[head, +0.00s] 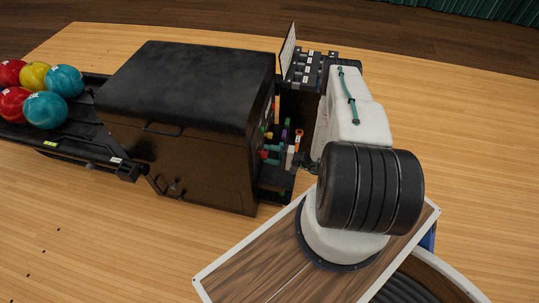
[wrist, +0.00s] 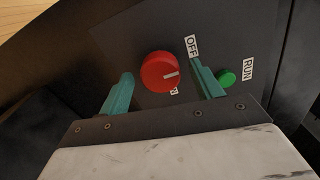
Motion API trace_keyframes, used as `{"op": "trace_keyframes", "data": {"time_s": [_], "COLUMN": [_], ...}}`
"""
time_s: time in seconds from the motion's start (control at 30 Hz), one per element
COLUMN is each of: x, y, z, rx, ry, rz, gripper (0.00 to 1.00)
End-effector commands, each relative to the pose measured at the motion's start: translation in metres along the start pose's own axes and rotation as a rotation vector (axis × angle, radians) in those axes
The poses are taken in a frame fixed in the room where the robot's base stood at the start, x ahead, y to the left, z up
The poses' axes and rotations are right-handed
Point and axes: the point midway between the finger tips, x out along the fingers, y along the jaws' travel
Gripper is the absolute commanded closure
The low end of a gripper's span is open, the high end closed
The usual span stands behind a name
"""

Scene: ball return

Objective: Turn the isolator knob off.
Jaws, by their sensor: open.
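The isolator knob (wrist: 159,70) is a round red dial on a dark panel in the wrist view. Its white pointer mark points to the right, a little below the OFF label (wrist: 191,46). Another label just below the knob is mostly hidden. My gripper (wrist: 163,72) is open, with one teal finger on each side of the knob and gaps showing between. I cannot tell how far the tips are from the panel. In the head view my gripper (head: 270,154) reaches the right side of the black machine; the knob cannot be made out there.
A green button (wrist: 227,78) with a RUN label (wrist: 247,69) is just right of the right finger. The black ball-return machine (head: 190,130) fills the middle of the head view. Several bowling balls (head: 45,110) rest on its left rack. Wooden floor lies open in front.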

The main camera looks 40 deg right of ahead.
Motion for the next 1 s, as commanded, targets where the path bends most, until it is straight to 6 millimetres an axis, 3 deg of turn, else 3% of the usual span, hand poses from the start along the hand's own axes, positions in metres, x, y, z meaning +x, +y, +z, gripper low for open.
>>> {"op": "trace_keyframes", "data": {"time_s": [0.5, 1.0], "x": [-0.072, -0.077], "y": [0.000, 0.000], "z": [0.000, 0.001], "rx": [0.000, 0.000], "ry": [0.002, 0.000], "rz": [0.000, 0.000], "gripper": [0.35, 0.35]}}
